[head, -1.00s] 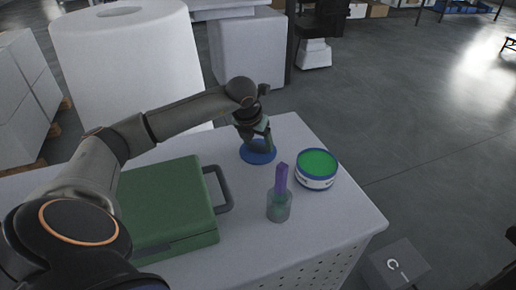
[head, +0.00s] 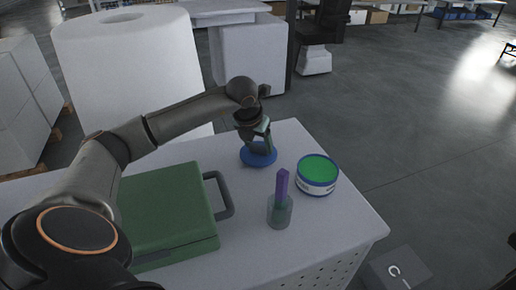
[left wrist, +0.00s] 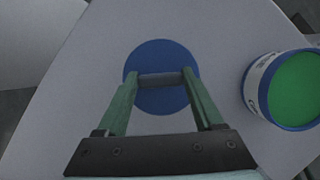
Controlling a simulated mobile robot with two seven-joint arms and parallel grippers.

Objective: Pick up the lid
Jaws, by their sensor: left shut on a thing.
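The lid is a flat blue disc (head: 259,160) on the white table, toward its back. In the left wrist view the lid (left wrist: 160,104) shows a grey bar-like handle across it. My left gripper (head: 258,150) is over the lid, pointing down. Its two green fingers (left wrist: 163,82) are shut on the lid's handle, one at each end of the bar. I cannot tell whether the lid is clear of the tabletop. My right gripper is not in view.
An open tub of green paint (head: 317,174) stands to the right of the lid. A clear cup (head: 279,213) with a purple-handled tool (head: 282,187) stands in front. A green case (head: 165,215) lies at the left. The table's right edge (head: 350,185) is close to the tub.

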